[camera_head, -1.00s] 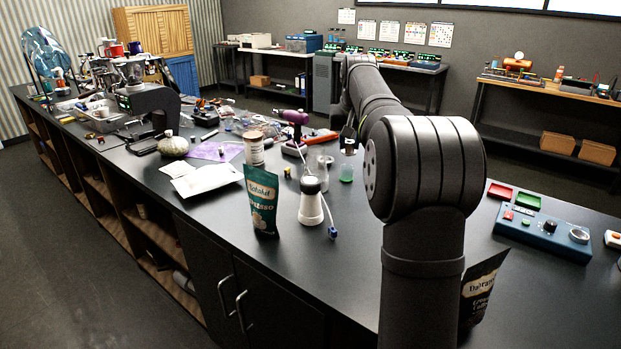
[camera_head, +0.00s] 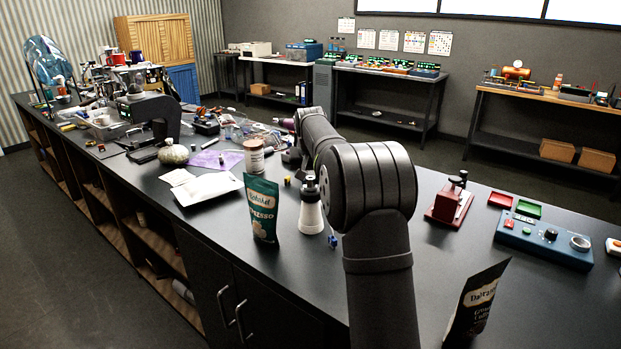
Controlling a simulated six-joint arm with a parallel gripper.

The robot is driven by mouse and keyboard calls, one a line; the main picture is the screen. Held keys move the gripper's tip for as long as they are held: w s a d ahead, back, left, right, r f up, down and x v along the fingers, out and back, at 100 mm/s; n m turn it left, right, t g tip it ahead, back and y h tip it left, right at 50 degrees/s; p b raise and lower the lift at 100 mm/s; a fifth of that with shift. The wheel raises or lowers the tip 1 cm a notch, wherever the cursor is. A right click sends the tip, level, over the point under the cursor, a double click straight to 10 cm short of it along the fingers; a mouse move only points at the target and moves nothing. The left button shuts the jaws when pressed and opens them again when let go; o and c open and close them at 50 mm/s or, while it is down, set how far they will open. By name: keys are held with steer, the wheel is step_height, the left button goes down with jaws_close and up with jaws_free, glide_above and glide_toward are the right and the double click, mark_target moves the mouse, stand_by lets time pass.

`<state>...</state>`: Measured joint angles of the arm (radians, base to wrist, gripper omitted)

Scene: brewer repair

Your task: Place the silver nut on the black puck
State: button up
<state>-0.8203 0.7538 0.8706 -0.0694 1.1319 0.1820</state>
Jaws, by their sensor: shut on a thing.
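I cannot make out the silver nut or the black puck in this view. My arm rises from the lower middle and reaches away over the bench (camera_head: 285,270).
A green coffee pouch (camera_head: 262,208), a white bottle with a dark top (camera_head: 311,208) and a jar (camera_head: 254,157) stand left of my arm. A red-and-black device (camera_head: 449,202), a blue control box (camera_head: 543,238) and a black pouch (camera_head: 477,302) are right.

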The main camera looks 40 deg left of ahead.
steer(key=shift+f, duration=0.2)
steer(key=o, duration=1)
steer(key=v, duration=1.2)
steer(key=shift+d+r, duration=0.1)
steer(key=shift+r, duration=0.05)
